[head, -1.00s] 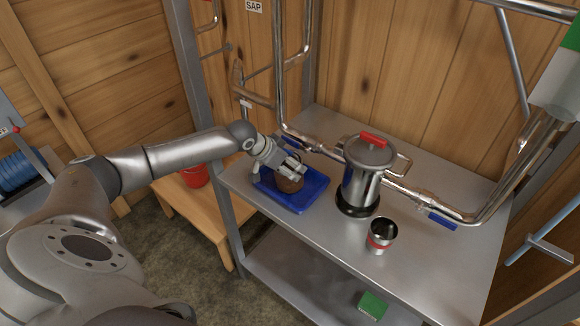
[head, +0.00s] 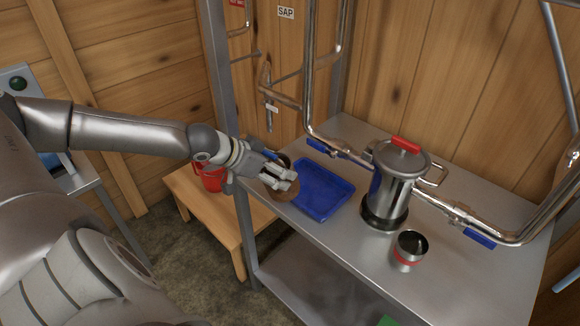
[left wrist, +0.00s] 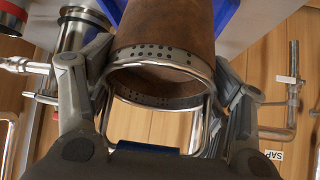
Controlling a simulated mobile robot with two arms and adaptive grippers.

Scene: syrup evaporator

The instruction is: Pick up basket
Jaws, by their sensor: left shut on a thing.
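The basket (head: 283,192) is a brown, rusty-looking cylinder with a metal rim, a row of holes and a wire handle. It also shows large in the left wrist view (left wrist: 165,35). My left gripper (head: 284,178) is shut on the basket, with its fingers on either side of the rim and handle in the left wrist view (left wrist: 155,105). In the head view the basket is at the left end of the metal shelf, left of the blue tray (head: 322,190). The gripper partly hides it. My right gripper is not in view.
A steel pot with a red-handled lid (head: 393,185) stands right of the tray. A steel cup with a red band (head: 408,250) is in front of it. Pipes with blue valve handles run behind. A red bucket (head: 210,178) sits on a wooden bench (head: 232,222) at left.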

